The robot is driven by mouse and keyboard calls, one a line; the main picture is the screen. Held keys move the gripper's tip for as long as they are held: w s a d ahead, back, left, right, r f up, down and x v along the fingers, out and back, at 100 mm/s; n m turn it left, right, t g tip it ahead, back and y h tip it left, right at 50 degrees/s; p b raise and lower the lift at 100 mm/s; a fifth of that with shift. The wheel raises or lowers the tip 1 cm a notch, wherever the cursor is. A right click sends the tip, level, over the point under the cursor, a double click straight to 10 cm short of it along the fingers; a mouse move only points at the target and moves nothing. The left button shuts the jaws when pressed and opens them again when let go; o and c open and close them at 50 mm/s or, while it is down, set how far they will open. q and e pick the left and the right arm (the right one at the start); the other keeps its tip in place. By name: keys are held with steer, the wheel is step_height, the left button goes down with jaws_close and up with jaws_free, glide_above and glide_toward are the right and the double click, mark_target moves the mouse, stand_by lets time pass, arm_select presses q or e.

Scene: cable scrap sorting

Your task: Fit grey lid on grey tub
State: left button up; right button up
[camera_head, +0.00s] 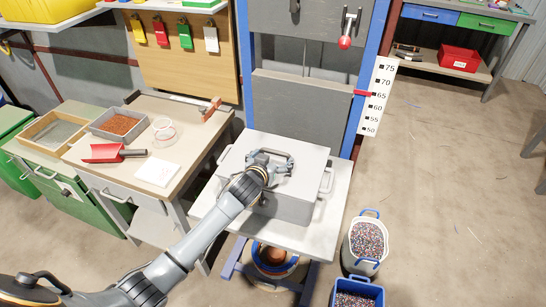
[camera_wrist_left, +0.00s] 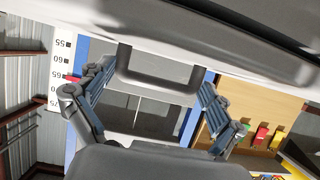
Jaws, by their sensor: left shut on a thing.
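The grey tub (camera_head: 284,207) stands on a pale platform in front of a blue-framed lift. The flat grey lid (camera_head: 308,157) lies over the tub's top; I cannot tell whether it is fully seated all round. My left gripper (camera_head: 271,163) is shut on the lid's handle from above. A tub side handle (camera_head: 326,181) sticks out at the right. My right gripper is not in view.
The platform (camera_head: 228,219) has little bare room around the tub. A bench (camera_head: 190,148) at left holds a red scoop (camera_head: 103,153) and a tray of copper-coloured bits (camera_head: 121,124). Bins of granules (camera_head: 367,240) stand on the floor at right. A height scale (camera_head: 378,98) stands behind.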

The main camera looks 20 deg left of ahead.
arm_select(q)
steer(key=o, duration=1)
steer(key=shift+o, duration=0.2)
steer(key=shift+s, duration=0.15)
